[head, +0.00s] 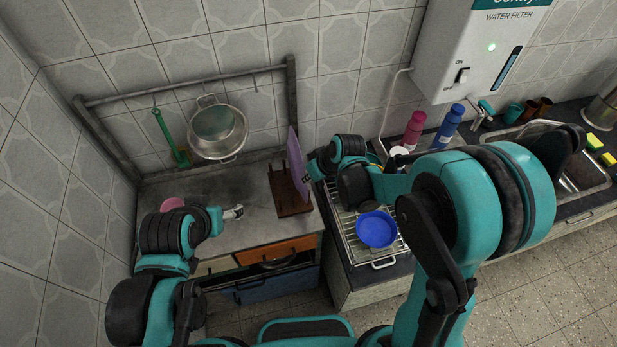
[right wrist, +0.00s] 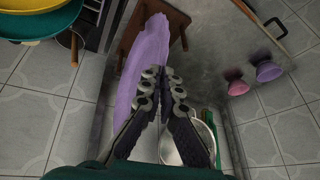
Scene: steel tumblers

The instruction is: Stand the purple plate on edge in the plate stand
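The purple plate (head: 296,160) stands on edge, nearly upright, at the brown wooden plate stand (head: 292,204) on the grey counter. In the right wrist view the plate (right wrist: 147,50) runs along the brown stand (right wrist: 172,18). My right gripper (head: 309,173) reaches the plate from the right. In the right wrist view its fingertips (right wrist: 162,74) come together at the plate's edge and look shut on it. Whether the lower rim sits fully in the stand's slot is hard to see. My left gripper (head: 237,212) is over the counter, left of the stand, apart from the plate.
A blue plate (head: 376,230) lies on a wire rack (head: 352,241) to the right. A metal pot (head: 217,141) and green utensil (head: 166,134) hang from the rail behind. A pink bowl (head: 172,203) is at the counter's left. Bottles (head: 413,130) stand behind my right arm.

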